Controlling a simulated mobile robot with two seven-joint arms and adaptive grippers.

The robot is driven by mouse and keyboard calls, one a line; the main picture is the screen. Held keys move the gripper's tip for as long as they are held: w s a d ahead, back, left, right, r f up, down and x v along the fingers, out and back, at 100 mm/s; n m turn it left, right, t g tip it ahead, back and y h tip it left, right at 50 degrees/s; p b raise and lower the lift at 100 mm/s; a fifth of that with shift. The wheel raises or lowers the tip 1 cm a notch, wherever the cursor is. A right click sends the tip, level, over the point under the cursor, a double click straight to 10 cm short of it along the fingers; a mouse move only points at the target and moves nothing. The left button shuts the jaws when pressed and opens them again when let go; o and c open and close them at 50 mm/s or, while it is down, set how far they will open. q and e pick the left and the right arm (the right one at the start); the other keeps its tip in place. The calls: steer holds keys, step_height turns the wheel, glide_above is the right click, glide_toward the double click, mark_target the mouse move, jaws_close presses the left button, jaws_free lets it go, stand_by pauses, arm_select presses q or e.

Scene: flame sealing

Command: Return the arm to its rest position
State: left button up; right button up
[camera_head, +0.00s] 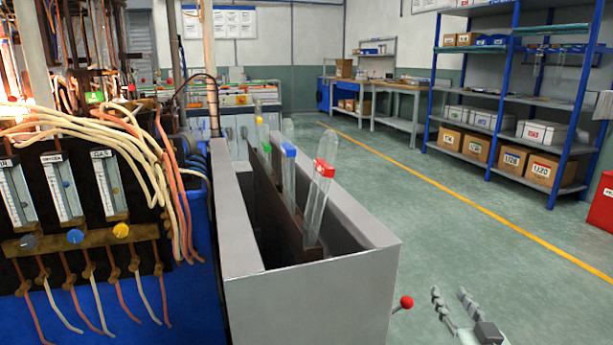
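My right gripper (449,292) shows at the bottom right, low in the picture. Its two fingers point up and stand apart, with only floor seen between them. It is to the right of the grey box and apart from it. My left gripper is not in view. The open-topped grey box (310,300) stands in the middle. It holds several upright clear glass tubes with coloured bands, among them a red-banded tube (318,205) and a blue-banded tube (288,180) slightly behind it.
A gas panel with flow meters (62,186), knobs and loose hoses fills the left side. A red ball knob (406,302) sticks out by the box's right side. Blue shelving (519,98) with cartons stands back right. The green floor (480,240) between is clear.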

steer(key=s+d+f+g+h, duration=0.15)
steer(key=s+f+g, duration=0.45)
steer(key=f, duration=0.6)
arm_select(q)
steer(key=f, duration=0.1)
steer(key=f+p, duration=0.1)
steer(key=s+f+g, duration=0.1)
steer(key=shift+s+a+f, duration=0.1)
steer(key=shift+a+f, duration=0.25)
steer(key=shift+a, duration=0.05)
arm_select(e)
steer(key=s+a+f+n+g, duration=0.1)
steer(key=s+a+f+g, duration=0.1)
steer(key=s+f+g, duration=0.2)
steer(key=s+a+f+n+g, duration=0.1)
steer(key=s+f+g, duration=0.3)
steer(key=s+f, duration=0.6)
steer(key=s+n, duration=0.1)
steer(key=s, duration=0.7)
steer(key=shift+s+a+f+g+y, duration=0.3)
steer(key=shift+a+y, duration=0.05)
